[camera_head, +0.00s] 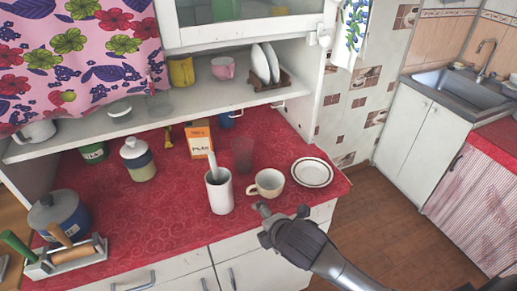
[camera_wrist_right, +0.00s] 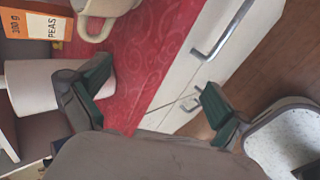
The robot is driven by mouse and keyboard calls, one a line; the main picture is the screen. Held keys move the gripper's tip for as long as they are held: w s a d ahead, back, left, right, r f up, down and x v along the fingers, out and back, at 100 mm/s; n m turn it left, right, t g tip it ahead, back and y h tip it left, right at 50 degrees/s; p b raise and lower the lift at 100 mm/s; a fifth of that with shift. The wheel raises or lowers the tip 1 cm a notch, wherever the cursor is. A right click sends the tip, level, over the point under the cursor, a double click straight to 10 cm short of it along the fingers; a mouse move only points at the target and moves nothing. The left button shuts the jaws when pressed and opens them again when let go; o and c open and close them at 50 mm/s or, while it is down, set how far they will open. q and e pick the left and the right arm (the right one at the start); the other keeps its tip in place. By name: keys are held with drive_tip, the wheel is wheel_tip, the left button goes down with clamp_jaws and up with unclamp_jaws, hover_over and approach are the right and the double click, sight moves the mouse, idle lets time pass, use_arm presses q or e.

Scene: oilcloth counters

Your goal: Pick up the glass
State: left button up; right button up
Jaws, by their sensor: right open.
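A clear, smoky glass (camera_head: 243,155) stands upright on the red counter (camera_head: 110,225), behind the white cylinder and the cream cup. I cannot make it out in the right wrist view. Another clear glass-like vessel (camera_head: 159,102) is on the shelf above. My right gripper (camera_head: 281,211) is at the counter's front edge, in front of the cream cup and apart from the glass. In the right wrist view its fingers (camera_wrist_right: 157,78) are spread, with nothing between them. My left gripper is not in view.
A white cylinder (camera_head: 219,192) holding a utensil and a cream cup (camera_head: 268,183) stand between my right gripper and the glass. The cup (camera_wrist_right: 98,28) also shows in the wrist view. A peas box (camera_head: 198,141) is behind; a plate (camera_head: 312,172) lies right.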

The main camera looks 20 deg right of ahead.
drive_tip(key=w+r+n+t, duration=0.1)
drive_tip(key=w+r+n, duration=0.1)
drive_tip(key=n, duration=0.1)
drive_tip(key=w+r+n, duration=0.2)
drive_tip(key=r+n, duration=0.1)
drive_tip(key=w+r+n+t, duration=0.1)
drive_tip(key=w+r+n, duration=0.1)
drive_tip(key=r+n, duration=0.1)
drive_tip(key=shift+w+d+r+t, duration=0.1)
drive_tip(key=shift+d+r+t, duration=0.05)
drive_tip(key=shift+d+t, duration=0.2)
drive_tip(key=w+d+r+n+t, duration=0.2)
drive_tip(key=w+r+n, duration=0.2)
drive_tip(key=r+n, duration=0.25)
drive_tip(key=n+p, duration=0.1)
drive_tip(key=p, duration=0.1)
approach(239, 141)
drive_tip(key=w, duration=0.3)
drive_tip(key=shift+g, duration=0.25)
drive_tip(key=x, duration=0.2)
drive_tip(key=p+x, duration=0.1)
drive_tip(key=x, duration=0.1)
drive_tip(key=shift+s+f, duration=0.15)
drive_tip(key=shift+f, duration=0.25)
drive_tip(key=c, duration=1.8)
